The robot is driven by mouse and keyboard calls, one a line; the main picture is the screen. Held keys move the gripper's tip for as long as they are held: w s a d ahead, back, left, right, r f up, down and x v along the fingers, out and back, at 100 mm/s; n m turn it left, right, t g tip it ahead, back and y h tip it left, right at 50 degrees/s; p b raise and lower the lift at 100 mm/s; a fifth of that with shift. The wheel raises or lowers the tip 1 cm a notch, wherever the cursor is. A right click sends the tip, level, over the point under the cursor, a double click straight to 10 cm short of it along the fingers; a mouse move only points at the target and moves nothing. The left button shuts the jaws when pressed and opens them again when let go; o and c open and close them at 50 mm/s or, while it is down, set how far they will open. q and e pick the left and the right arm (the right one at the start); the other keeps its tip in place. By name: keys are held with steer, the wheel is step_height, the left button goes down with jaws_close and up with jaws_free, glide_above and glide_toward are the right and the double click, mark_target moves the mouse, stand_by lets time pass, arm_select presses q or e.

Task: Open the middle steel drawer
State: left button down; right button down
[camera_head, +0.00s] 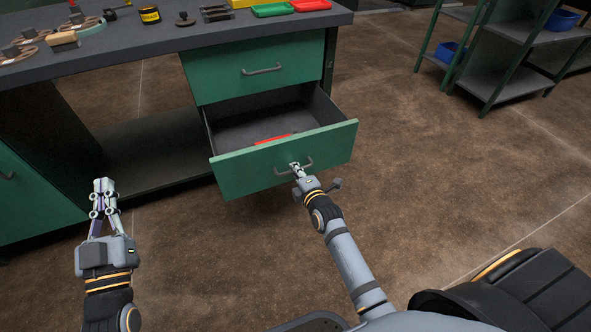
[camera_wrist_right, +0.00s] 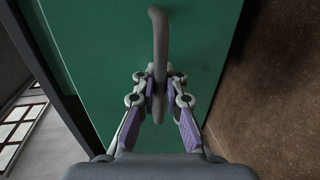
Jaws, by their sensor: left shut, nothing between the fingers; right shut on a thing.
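The middle drawer (camera_head: 240,170) has a green front and is pulled well out from the workbench, so its grey inside shows. A red thing (camera_head: 272,139) lies in it, partly hidden by the front. My right gripper (camera_head: 296,168) is shut on the drawer's grey bar handle (camera_head: 308,162). In the right wrist view the fingers (camera_wrist_right: 159,84) close around the handle (camera_wrist_right: 158,32) from both sides, in front of the green drawer front (camera_wrist_right: 110,60). My left gripper (camera_head: 104,184) is shut and empty, in the air left of the drawer.
A closed green drawer (camera_head: 225,77) is above the open one. A shelf rack (camera_head: 515,85) stands at the right. The brown floor between is clear.

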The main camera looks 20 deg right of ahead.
steer(key=shift+r, duration=0.1)
steer(key=c, duration=1.7)
jaws_free()
steer(key=shift+c, duration=0.2)
steer(key=s+r, duration=0.2)
steer(key=s, duration=0.9)
steer(key=shift+s+d+r, duration=0.15)
steer(key=shift+s+d, duration=0.05)
steer(key=shift+s, duration=0.15)
